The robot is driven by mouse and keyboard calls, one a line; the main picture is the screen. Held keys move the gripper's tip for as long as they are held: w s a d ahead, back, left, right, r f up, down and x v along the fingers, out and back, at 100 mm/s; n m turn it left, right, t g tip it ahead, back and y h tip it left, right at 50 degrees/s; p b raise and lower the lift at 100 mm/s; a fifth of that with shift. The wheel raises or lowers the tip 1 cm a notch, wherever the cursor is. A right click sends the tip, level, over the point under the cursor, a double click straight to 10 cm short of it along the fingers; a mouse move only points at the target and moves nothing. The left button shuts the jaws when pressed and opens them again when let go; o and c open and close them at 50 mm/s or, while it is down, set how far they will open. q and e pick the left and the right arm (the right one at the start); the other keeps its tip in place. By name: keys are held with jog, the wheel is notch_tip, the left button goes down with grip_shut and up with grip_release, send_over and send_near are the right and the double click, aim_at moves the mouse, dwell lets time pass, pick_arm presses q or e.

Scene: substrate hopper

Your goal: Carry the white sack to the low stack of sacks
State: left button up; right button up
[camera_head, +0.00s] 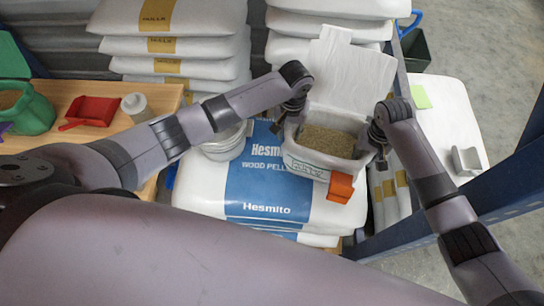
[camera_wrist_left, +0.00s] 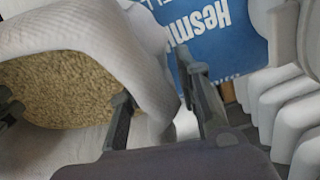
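The white sack (camera_head: 305,166) is open at the top and full of tan pellets, with a label on its front. It is above the right part of the low stack of blue-and-white Hesmito sacks (camera_head: 265,187); I cannot tell whether it touches them. My left gripper (camera_head: 290,125) is at its left rim. In the left wrist view, the left gripper's fingers (camera_wrist_left: 158,110) sit either side of the woven rim (camera_wrist_left: 130,60), which fills most of the space between them. My right gripper (camera_head: 374,150) is at the right rim; its finger gap is hidden.
An orange piece (camera_head: 341,187) shows below the sack's front right. Taller stacks of white sacks (camera_head: 175,47) stand behind. A wooden bench (camera_head: 70,138) at left holds a red dustpan (camera_head: 92,110) and green can (camera_head: 30,112). A blue post (camera_head: 505,180) is at right.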

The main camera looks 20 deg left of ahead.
pick_arm(q)
notch_tip(320, 180, up, 11)
jog(key=shift+w+f, duration=0.1)
jog(key=shift+r, duration=0.5)
pick_arm(e)
jog(key=shift+r, duration=0.15)
notch_tip(320, 180, up, 12)
jog(key=shift+f, duration=0.15)
jog(key=shift+f, duration=0.1)
dwell(0.6)
